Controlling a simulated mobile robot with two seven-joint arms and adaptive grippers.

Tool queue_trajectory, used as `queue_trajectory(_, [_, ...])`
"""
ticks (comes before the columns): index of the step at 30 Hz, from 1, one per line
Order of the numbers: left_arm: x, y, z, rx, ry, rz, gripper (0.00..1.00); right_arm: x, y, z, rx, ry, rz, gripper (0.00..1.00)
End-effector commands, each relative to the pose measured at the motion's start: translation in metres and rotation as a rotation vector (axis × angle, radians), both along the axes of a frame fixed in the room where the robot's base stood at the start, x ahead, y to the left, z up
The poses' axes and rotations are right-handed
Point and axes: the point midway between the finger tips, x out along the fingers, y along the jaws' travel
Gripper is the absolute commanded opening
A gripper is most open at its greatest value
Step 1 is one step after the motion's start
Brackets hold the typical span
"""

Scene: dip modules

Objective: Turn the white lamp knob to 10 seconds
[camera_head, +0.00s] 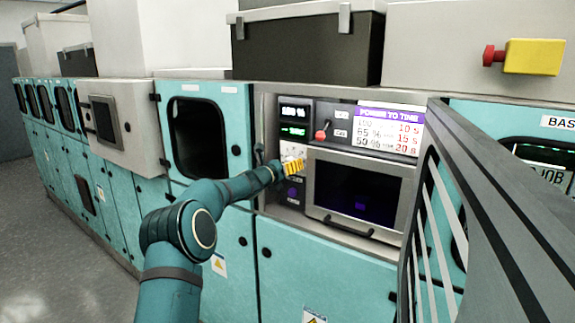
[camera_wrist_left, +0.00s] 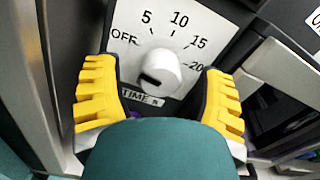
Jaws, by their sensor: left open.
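The white lamp knob (camera_wrist_left: 160,72) sits on a white dial plate (camera_wrist_left: 190,22) in the left wrist view. The plate is marked OFF, 5, 10, 15 and 20, with TIME below. A dark mark shows on the knob's lower left; I cannot tell which number the knob points to. My left gripper (camera_wrist_left: 160,82) is open, its yellow fingers on either side of the knob, with gaps visible. In the head view the left gripper (camera_head: 293,167) is in front of the dial plate (camera_head: 292,151) and hides the knob. My right gripper is not in view.
A red-tipped switch (camera_head: 321,134) and a power-to-time chart (camera_head: 388,130) are up and right of the gripper. A dark window (camera_head: 357,187) with a handle (camera_head: 334,227) is right of it. An open slatted door (camera_head: 480,215) stands at the right. Teal cabinets (camera_head: 320,270) lie below.

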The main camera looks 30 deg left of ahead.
Motion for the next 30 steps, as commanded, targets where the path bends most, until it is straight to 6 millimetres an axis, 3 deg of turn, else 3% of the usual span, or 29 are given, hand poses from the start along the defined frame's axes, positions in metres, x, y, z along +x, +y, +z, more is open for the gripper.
queue_trajectory(4, [0.000, 0.000, 0.000, 0.000, 0.000, 0.000, 0.68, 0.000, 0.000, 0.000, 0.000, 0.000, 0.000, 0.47])
queue_trajectory(9, [0.000, 0.000, 0.000, 0.000, 0.000, 0.000, 0.08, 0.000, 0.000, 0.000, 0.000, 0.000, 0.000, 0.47])
queue_trajectory(10, [0.000, 0.000, 0.000, 0.000, 0.000, 0.000, 0.02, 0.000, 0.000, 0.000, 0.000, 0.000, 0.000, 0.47])
queue_trajectory(20, [0.000, 0.000, -0.002, 0.033, -0.002, 0.000, 0.00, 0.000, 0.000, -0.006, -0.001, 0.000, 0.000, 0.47])
queue_trajectory(30, [0.000, 0.000, -0.005, 0.243, -0.018, 0.000, 0.00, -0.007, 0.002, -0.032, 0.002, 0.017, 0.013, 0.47])
